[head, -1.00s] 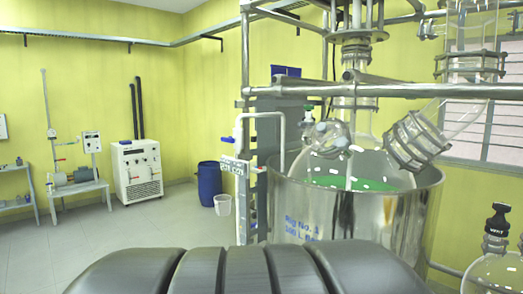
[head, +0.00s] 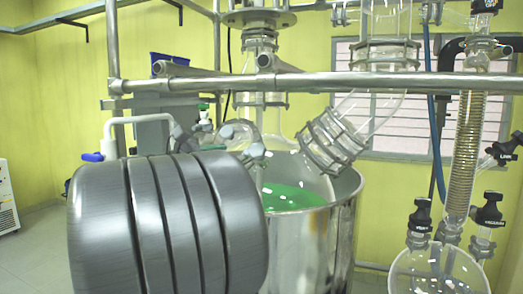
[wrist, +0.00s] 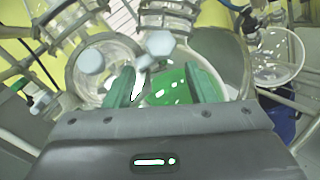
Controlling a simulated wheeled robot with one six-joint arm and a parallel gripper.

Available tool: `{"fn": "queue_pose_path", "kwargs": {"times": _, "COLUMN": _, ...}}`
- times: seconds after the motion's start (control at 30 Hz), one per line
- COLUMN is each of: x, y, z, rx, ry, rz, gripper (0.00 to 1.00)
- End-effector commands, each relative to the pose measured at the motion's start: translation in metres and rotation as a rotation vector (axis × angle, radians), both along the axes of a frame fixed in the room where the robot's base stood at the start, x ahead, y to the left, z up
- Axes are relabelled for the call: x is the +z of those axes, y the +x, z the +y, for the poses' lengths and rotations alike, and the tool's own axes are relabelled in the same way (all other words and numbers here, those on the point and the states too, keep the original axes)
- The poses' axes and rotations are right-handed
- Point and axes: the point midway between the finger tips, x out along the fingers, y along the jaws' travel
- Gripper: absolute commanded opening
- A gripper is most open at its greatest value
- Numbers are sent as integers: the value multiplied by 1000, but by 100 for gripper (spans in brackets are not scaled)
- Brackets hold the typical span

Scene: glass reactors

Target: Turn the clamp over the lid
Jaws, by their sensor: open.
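My gripper (wrist: 161,88) is open in the wrist view, its two green fingers apart. Pale grey clamp knobs (wrist: 160,43) show just beyond the fingertips, one at the left (wrist: 90,62). A thin pale piece lies between the fingers; I cannot tell whether they touch it. A round glass port with its lid (wrist: 108,82) is behind the left finger and partly hidden. In the head view the pale clamp knobs (head: 255,150) sit on the glass reactor's port, right of my dark arm. My arm hides part of the port, and I cannot make out my fingers there.
A steel vessel (head: 325,240) with green liquid (head: 290,197) surrounds the reactor. A steel rail (head: 350,84) crosses above the port. An angled glass neck (head: 350,130) stands right of the knobs. Glassware with black-handled valves (head: 487,212) is farther right.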

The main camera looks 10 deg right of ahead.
Motion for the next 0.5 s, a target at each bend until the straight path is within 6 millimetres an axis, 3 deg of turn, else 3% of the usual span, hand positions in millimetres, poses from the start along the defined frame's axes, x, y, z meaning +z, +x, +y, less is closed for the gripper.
{"fn": "queue_pose_path", "kwargs": {"times": 0.5, "x": 1, "y": 43, "z": -76, "rx": -6, "ry": 2, "rz": 2, "gripper": 50}}
